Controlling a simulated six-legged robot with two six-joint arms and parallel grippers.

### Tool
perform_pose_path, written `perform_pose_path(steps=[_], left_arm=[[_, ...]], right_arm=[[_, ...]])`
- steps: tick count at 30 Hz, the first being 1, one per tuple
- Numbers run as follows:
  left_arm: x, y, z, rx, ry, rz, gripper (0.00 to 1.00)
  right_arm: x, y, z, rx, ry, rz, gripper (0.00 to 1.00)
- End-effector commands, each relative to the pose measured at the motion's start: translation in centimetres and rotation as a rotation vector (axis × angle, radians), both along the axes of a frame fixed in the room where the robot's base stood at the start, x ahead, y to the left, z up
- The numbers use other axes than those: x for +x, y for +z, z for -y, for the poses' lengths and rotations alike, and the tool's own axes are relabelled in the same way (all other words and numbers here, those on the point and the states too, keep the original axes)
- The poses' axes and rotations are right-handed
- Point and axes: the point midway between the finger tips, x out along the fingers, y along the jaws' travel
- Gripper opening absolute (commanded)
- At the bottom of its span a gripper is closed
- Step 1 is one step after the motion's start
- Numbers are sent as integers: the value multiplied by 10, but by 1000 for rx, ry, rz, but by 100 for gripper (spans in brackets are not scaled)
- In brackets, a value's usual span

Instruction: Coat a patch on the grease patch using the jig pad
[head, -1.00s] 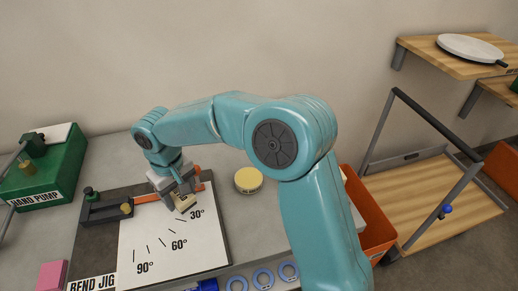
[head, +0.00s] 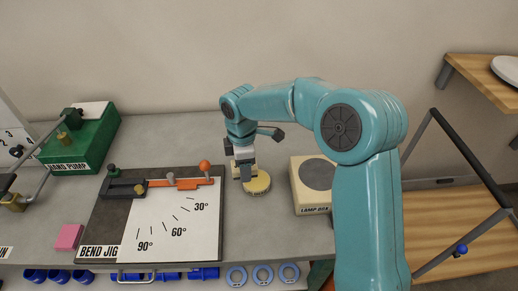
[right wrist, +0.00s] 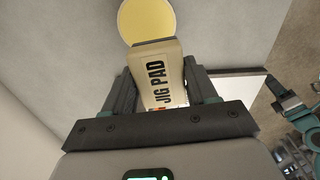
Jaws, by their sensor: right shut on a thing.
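My right gripper (head: 246,179) is shut on the jig pad (right wrist: 160,75), a cream block with black "JIG PAD" lettering, clear between the fingers in the right wrist view. The gripper points down at a round disc with a yellow top (head: 258,185), which seems to be the grease patch. The disc also shows just beyond the pad's far end in the right wrist view (right wrist: 147,20). The gripper partly covers the disc's left side in the head view. I cannot tell whether the pad touches it. My left gripper is not in view.
The bend jig (head: 165,225), with an orange bar and angle marks, lies to the left. A pale box with a grey circle (head: 301,190) stands close right of the disc. A green hand pump (head: 80,145) and a pink block (head: 69,236) are farther left.

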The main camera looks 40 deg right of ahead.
Motion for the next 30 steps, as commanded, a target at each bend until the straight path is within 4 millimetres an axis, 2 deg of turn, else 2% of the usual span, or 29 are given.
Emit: perform_pose_path(steps=[1,6,10,17,30], left_arm=[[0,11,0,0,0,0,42],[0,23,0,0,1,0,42],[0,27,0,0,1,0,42],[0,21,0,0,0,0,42],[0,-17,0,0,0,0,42]], right_arm=[[-1,7,8,0,117,0,33],[-3,10,27,-2,472,1,33],[-4,10,36,-3,622,3,33],[-5,2,39,-3,682,3,33],[-6,-45,41,-2,679,2,33]])
